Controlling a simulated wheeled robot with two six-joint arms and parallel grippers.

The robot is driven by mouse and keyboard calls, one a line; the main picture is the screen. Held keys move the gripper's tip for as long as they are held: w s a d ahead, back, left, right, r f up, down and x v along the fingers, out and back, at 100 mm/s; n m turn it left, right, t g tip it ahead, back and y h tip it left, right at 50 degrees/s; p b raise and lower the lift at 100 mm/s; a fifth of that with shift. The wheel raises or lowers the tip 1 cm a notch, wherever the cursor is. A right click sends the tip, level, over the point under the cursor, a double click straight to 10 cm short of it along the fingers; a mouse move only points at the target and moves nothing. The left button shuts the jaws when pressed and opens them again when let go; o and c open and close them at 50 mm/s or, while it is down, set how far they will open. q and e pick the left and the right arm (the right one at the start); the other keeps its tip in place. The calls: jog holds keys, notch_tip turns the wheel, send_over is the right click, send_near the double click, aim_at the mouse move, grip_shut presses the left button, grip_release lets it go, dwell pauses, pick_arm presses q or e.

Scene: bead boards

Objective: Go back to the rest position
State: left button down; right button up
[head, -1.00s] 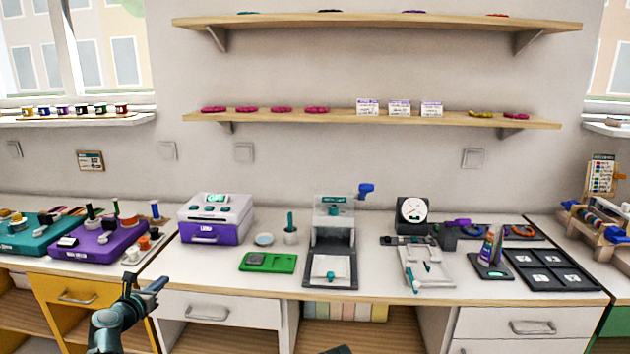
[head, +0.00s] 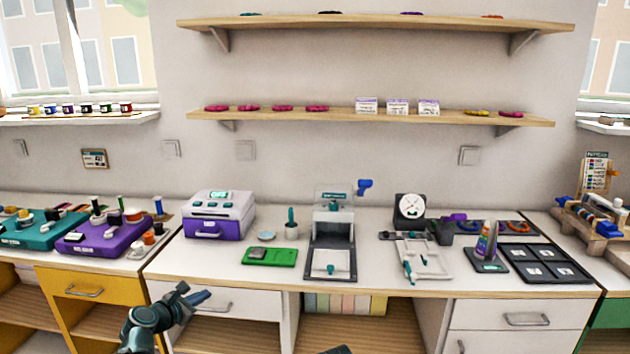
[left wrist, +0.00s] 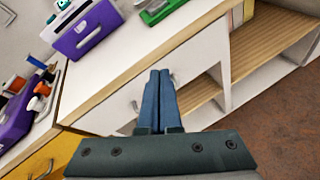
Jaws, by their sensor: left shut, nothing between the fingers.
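My left gripper (head: 195,294) is in front of the white drawer, below the counter's front edge, and holds nothing. In the left wrist view its two blue fingers (left wrist: 161,100) lie side by side, closed together, with the white drawer front behind them. My right gripper is not seen; only a small dark piece shows at the bottom edge of the head view, and I cannot tell what it is.
The counter (head: 220,282) carries a purple-and-white machine (head: 219,215), a green tray (head: 271,257), a dark press (head: 331,245), a scale (head: 410,210) and a black board (head: 543,264). A yellow drawer (head: 85,288) is beside my left arm. Open shelves lie below the counter.

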pick_arm(q)
jog(key=s+d+f+m+g, duration=0.3)
jog(key=s+d+m, duration=0.15)
jog(key=d, duration=0.25)
jog(key=s+d+f+m+g+h, duration=0.1)
jog(key=s+d+f+m+g, duration=0.15)
jog(key=d+m, duration=0.4)
jog(key=s+d+f+m+g, duration=0.2)
jog(key=s+d+f+m, duration=0.25)
jog(key=d, duration=0.25)
jog(key=s+d+f+m+g+y, duration=0.2)
jog(key=s+m+g+y, duration=0.1)
jog(key=s+m, duration=0.5)
jog(key=s+d+f+m+g+y, duration=0.2)
jog(key=s+d+m+g+y, duration=0.1)
jog(key=s+m, duration=0.5)
notch_tip(320, 180, up, 18)
jog(key=p, duration=1.7)
jog(key=shift+s+a, duration=0.25)
jog(key=shift+a, duration=0.1)
